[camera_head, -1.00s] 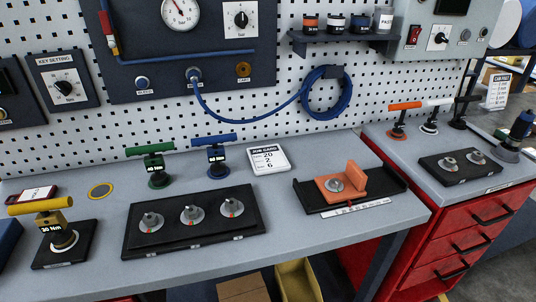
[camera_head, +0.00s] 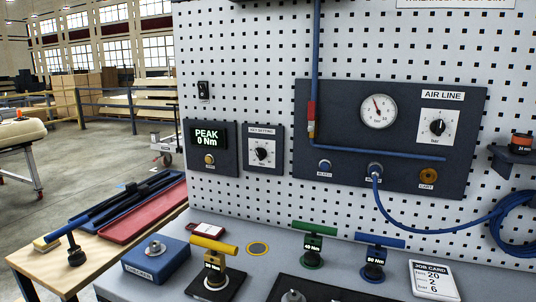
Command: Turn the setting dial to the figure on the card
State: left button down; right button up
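The setting dial (camera_head: 262,153) is a black knob on a white square plate, on a dark panel whose label appears to read KEY SETTING. It is fixed to the pegboard, left of the air line panel. Its pointer and scale figures are too small to read surely. The white job card (camera_head: 433,281) leans on the bench at the lower right. Its figures look like 20, 2 and 6, with small blurred words beside them. Neither of my grippers is in view.
Left of the dial a display (camera_head: 209,137) reads PEAK 0 Nm. The air line panel (camera_head: 465,150) has a gauge and another knob. Yellow (camera_head: 213,245), green (camera_head: 314,229) and blue (camera_head: 380,242) T-handled tools stand on the bench below. A blue block (camera_head: 155,262) sits at the bench's left.

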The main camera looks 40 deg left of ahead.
aim_at(261, 153)
jog(key=z, duration=2.25)
jog(key=k, duration=2.15)
jog(key=u, duration=2.6)
